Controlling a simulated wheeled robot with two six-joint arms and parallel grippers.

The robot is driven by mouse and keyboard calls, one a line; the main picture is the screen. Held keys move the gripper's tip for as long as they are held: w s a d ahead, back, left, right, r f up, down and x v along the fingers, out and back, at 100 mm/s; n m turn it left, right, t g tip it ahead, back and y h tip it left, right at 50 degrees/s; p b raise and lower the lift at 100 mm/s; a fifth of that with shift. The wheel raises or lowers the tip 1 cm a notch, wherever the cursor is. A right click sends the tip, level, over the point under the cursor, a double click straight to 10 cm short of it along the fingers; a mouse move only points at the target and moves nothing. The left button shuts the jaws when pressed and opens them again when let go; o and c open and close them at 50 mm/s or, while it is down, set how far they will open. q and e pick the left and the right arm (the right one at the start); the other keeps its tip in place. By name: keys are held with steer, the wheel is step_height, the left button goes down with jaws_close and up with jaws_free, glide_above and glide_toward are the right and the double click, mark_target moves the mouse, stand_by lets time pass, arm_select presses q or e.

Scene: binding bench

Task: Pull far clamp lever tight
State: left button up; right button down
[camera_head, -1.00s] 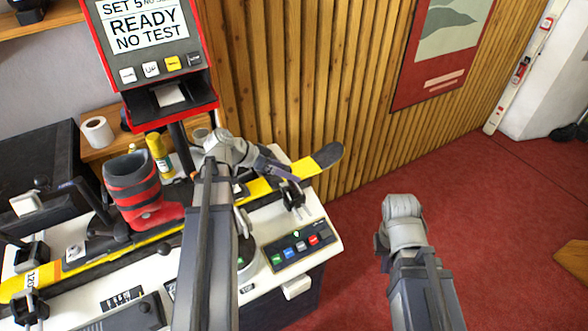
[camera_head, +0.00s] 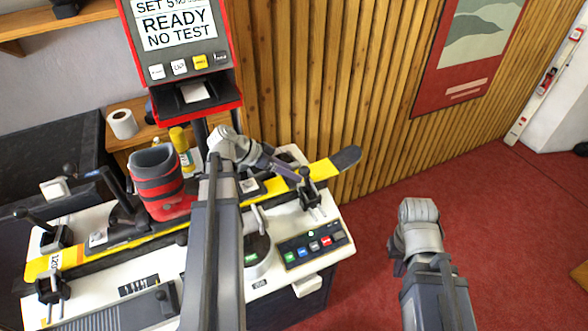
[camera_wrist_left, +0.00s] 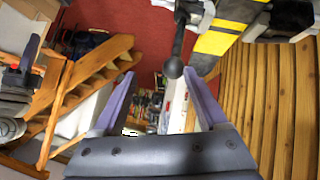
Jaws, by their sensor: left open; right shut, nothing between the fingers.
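The clamp (camera_head: 312,194) at the right end of the bench is black, beside the yellow and black ski (camera_head: 283,180). Its lever has a black ball knob, seen large in the left wrist view (camera_wrist_left: 173,67). My left gripper (camera_head: 297,176) is open at this clamp. In the left wrist view, its purple fingers (camera_wrist_left: 160,74) stand on either side of the knob in the picture; I cannot tell whether they touch it. My right gripper (camera_head: 397,268) is shut and empty, low over the floor right of the bench, mostly hidden by its own arm.
A red and grey boot (camera_head: 160,185) stands on the ski. More black clamps (camera_head: 55,238) sit at the bench's left end. A button panel (camera_head: 312,245) lies in front of the right clamp. A screen unit (camera_head: 184,45) rises behind.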

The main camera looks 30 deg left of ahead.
arm_select(q)
steer(key=shift+s+a+r+p, duration=0.35)
steer(key=shift+s+a, duration=0.25)
steer(key=shift+a, duration=0.1)
steer(key=shift+s+a+r+p, duration=0.3)
steer(key=shift+s+a, duration=0.25)
steer(key=shift+a, duration=0.15)
steer(key=shift+s+a+r+p, duration=0.25)
steer(key=shift+s+a+r, duration=0.1)
steer(key=shift+s+a, duration=0.3)
steer(key=s+d+f+g+y+b, duration=0.1)
steer(key=s+d+f+g+y, duration=0.1)
steer(key=d, duration=0.8)
steer(key=s+d+f+n+g+y, duration=0.1)
steer(key=s+d+f+g+y, duration=0.1)
steer(key=d, duration=0.7)
steer(key=s+d+f+n+g+y+b, duration=0.1)
steer(key=s+d+f+y, duration=0.3)
steer(key=d, duration=0.6)
steer(key=shift+s+d+f+g+y+b, duration=0.35)
steer(key=shift+f+g+y, duration=0.25)
steer(key=shift+f, duration=0.45)
steer(key=shift+c, duration=0.3)
